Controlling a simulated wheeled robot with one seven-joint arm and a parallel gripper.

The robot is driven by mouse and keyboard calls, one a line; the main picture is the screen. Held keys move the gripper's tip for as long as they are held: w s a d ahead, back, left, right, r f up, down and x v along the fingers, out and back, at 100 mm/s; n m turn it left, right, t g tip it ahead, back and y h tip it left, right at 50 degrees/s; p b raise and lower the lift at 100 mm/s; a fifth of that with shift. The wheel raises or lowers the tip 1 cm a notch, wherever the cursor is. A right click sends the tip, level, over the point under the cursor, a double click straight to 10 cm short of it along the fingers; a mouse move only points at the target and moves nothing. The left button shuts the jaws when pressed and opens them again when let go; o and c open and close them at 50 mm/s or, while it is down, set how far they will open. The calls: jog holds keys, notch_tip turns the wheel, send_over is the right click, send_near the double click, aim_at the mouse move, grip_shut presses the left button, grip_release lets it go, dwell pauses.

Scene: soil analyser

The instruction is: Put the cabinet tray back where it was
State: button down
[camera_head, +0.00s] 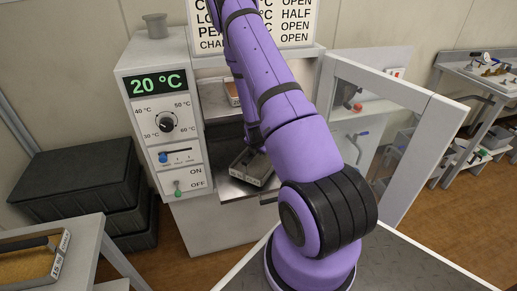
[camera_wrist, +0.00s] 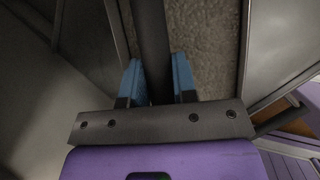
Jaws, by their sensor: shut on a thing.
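In the wrist view my gripper (camera_wrist: 158,82) has its blue fingers closed on either side of a dark bar, the handle of the cabinet tray (camera_wrist: 243,45). Rough grey-brown material shows inside the tray beneath the handle. In the head view a dark tray (camera_head: 263,179) with a pale label on its front sits at the cabinet's lower opening, over a metal shelf (camera_head: 232,189). My purple arm hides part of it, and my gripper is hidden there. The white cabinet (camera_head: 130,76) has a green 20 °C display, a dial and switches.
The cabinet door (camera_head: 400,97) stands open to the right. A reddish-brown item (camera_head: 232,93) lies on the upper shelf. Black cases (camera_head: 75,175) are stacked at left. Another handled tray (camera_head: 63,254) rests on a bench at lower left. A cluttered metal table (camera_head: 470,75) stands at far right.

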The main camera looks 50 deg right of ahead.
aim_at(258, 156)
jog(key=shift+w+d+f, duration=0.75)
jog(key=shift+d+f, duration=0.2)
jog(key=shift+f, duration=0.05)
jog(key=c, duration=0.9)
grip_release()
jog(key=shift+r, duration=0.1)
